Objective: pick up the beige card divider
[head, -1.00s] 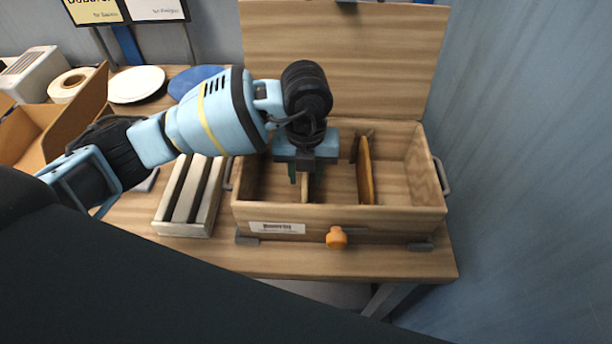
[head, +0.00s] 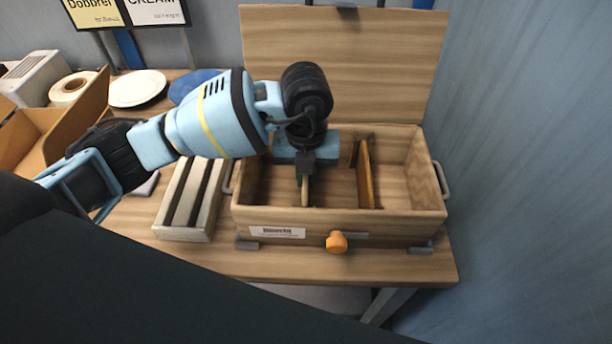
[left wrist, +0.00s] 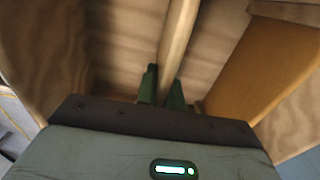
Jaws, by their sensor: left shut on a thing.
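The beige card divider (head: 305,194) stands on edge inside the wooden box (head: 283,221), left of the box's middle. My left gripper (head: 304,177) reaches down into the box from above and is shut on the divider's upper edge. In the left wrist view the beige divider (left wrist: 179,35) runs up the picture from between the green fingers (left wrist: 163,88). The gripper hides part of the divider, and I cannot tell whether its bottom touches the box floor. My right gripper is not in view.
An orange-brown divider (head: 366,174) stands in the box to the right, apart from the gripper. The lid (head: 345,60) is open at the back. A tray with dark slots (head: 183,232) lies left of the box. White (head: 137,88) and blue (head: 192,84) plates lie behind.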

